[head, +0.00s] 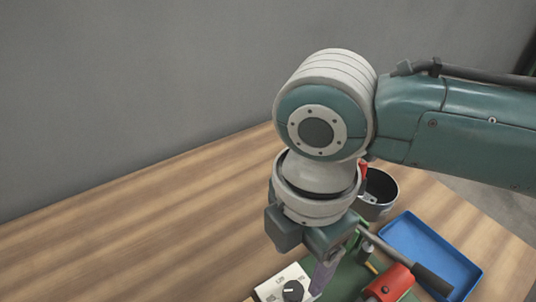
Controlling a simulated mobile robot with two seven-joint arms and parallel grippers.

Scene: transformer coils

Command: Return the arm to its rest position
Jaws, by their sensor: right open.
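My right arm (455,120) comes in from the right, and its wrist hangs over the table. My right gripper (323,277) points down beneath the wrist, above the green mat (345,283) and just right of a white box with a black dial (270,290). The gripper is open. The wrist and the picture's lower edge hide part of it, and I see nothing held in it. My left gripper is out of view.
A red device (389,284) with a black-gripped lever stands right of the gripper. A blue tray (455,268) lies farther right. A dark round container (383,186) stands behind the wrist. The wooden table (130,235) is clear on the left, with a grey wall behind.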

